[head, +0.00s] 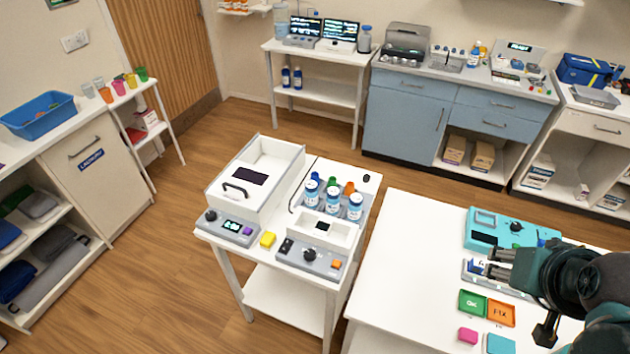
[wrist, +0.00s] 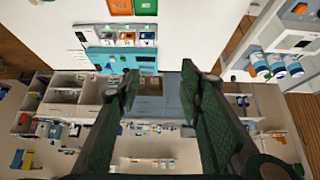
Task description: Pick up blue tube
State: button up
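A small blue piece (head: 476,266), likely the blue tube, stands in a grey rack (head: 470,280) on the white table at the right. In the wrist view the rack shows near the top as a row of small slots (wrist: 127,39), too small to tell the tube clearly. My gripper (head: 492,263) is just right of the blue piece in the head view, its fingers partly covering the rack. In the wrist view my gripper (wrist: 160,80) has its two fingers wide apart with nothing between them.
A teal device (head: 500,228) stands behind the rack. The white table's left part (head: 400,270) is clear.

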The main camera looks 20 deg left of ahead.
jog(key=w+a+r+n+g+y+p, duration=0.1)
jog(key=w+a+r+n, duration=0.2)
jog(key=w+a, duration=0.3)
jog(key=w+a+r+n+g+p, duration=0.1)
jog(key=w+a+r+n, duration=0.2)
jog(key=w, duration=0.4)
jog(key=w+a+f+n+g+p, duration=0.2)
jog(key=w+a+n, duration=0.2)
jog(key=w+a, duration=0.9)
jog(key=w+a+f+n+g+p, duration=0.1)
jog(key=a+f+n, duration=0.1)
jog(key=a+f, duration=0.4)
jog(key=w+a+f+n+g+p, duration=0.1)
jog(key=a+f, duration=0.5)
jog(key=a, duration=0.9)
jog(key=w+a+f+n+g+h+p, duration=0.1)
jog(key=a+f+n, duration=0.4)
jog(key=a, duration=0.6)
jog(key=shift+w+a+f, duration=0.15)
jog(key=shift+w+f, duration=0.75)
jog(key=shift+f, duration=0.05)
